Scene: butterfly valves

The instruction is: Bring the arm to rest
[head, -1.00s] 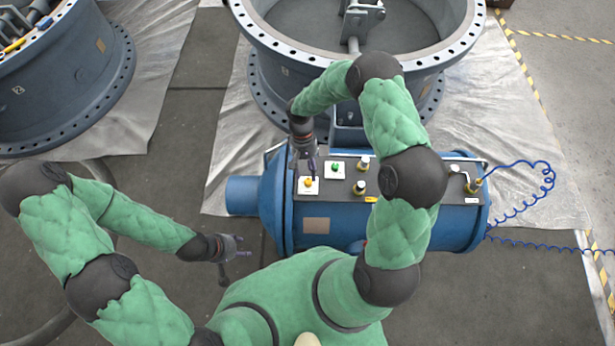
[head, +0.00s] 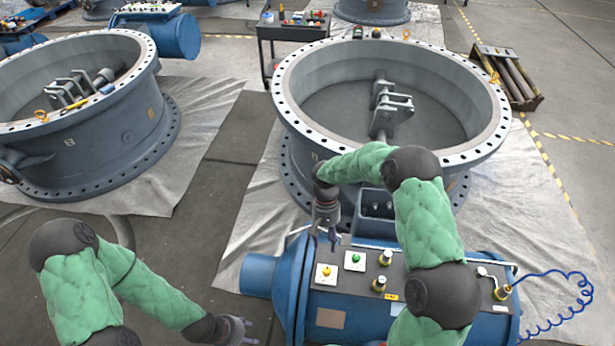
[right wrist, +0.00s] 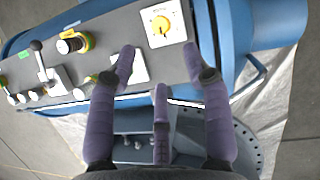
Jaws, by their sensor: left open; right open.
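My right arm, in green padding, reaches over the blue cylindrical actuator (head: 262,275) in the head view. My right gripper (head: 333,236) hangs above the far edge of its control panel (head: 352,290), near the yellow knob (head: 326,271) and the green button (head: 355,258). In the right wrist view its purple fingers (right wrist: 158,70) are spread and empty, with the yellow knob (right wrist: 161,27) beyond them. Whether any finger touches the panel is not clear. My left gripper (head: 250,332) is open and empty, low over the floor left of the actuator.
A large grey valve ring (head: 478,110) stands behind the actuator, and another valve (head: 110,140) stands at the left. A blue coiled hose (head: 560,275) runs off the actuator's right end. A dark cart (head: 290,33) and a pallet (head: 508,78) stand further back.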

